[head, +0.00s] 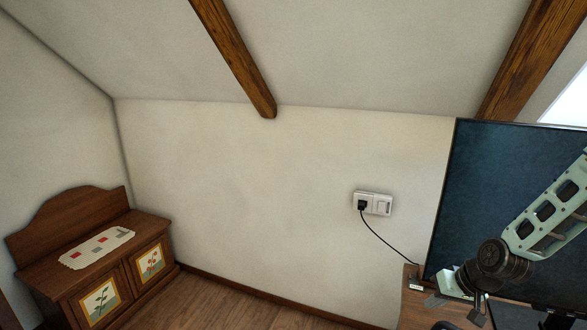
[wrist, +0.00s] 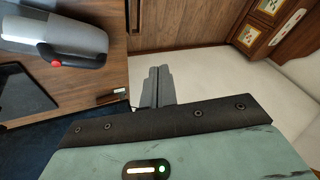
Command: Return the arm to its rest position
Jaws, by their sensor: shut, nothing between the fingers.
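My gripper (head: 437,299) is at the lower right of the head view, in front of the desk and the dark screen. My green arm comes in from the right edge and bends at a dark joint. In the wrist view, the two grey fingers of my gripper (wrist: 158,85) are together with nothing between them. They stand out past the desk edge, with the pale wall behind them. How far the fingers are from the desk is hard to tell.
A wooden desk (wrist: 88,90) carries a grey device with a red button (wrist: 62,38). A large dark screen (head: 490,190) stands at right. A cable runs from the wall socket (head: 372,203) towards the desk. A low cabinet (head: 150,222) is at left; floor (head: 215,300) between is clear.

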